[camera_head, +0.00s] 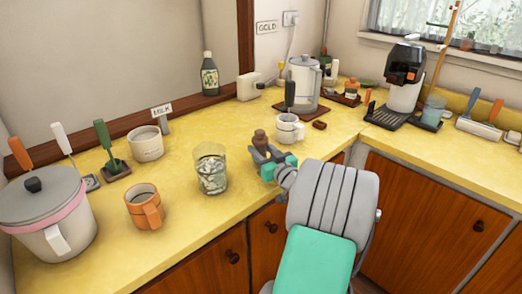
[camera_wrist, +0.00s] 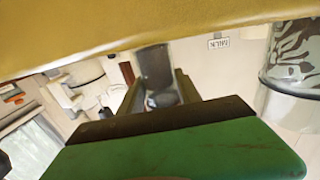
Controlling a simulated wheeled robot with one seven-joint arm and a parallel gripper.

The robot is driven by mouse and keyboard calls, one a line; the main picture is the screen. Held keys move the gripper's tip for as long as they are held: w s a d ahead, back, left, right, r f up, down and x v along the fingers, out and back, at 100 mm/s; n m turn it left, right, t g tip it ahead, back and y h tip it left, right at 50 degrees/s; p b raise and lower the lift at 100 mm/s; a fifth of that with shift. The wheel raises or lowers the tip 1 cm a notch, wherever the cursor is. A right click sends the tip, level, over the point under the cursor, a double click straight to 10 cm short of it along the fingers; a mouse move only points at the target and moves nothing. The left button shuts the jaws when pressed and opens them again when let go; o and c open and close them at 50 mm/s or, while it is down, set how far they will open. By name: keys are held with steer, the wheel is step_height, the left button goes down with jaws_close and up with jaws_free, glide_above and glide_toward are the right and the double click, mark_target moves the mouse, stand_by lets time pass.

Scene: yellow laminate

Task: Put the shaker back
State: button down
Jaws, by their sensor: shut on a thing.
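The shaker (camera_head: 260,137) shows in the head view as a small thing with a brown rounded top. It stands up out of my gripper (camera_head: 264,154), and the jaws hide its lower part. My gripper is shut on it at the counter's front edge, right of the patterned glass tumbler (camera_head: 211,172) and in front of the white mug (camera_head: 289,129). In the wrist view, which looks upside down, a dark grey cylinder (camera_wrist: 155,68) is between the fingers of my gripper (camera_wrist: 158,88). I cannot tell whether the shaker touches the counter.
The yellow counter (camera_head: 185,215) also holds an orange mug (camera_head: 143,206), a cream pot (camera_head: 146,144), a lidded pot (camera_head: 50,220) and a glass jug (camera_head: 305,86) on a brown tray. A MILK sign (camera_head: 161,111) stands at the back. A coffee machine (camera_head: 404,80) is at right.

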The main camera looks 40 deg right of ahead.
steer(key=shift+f+b, duration=0.65)
steer(key=shift+b, duration=0.1)
steer(key=c, duration=1.5)
jaws_free()
steer(key=o, duration=0.3)
steer(key=shift+o, duration=0.2)
steer(key=o, duration=0.5)
steer(key=shift+c, duration=0.4)
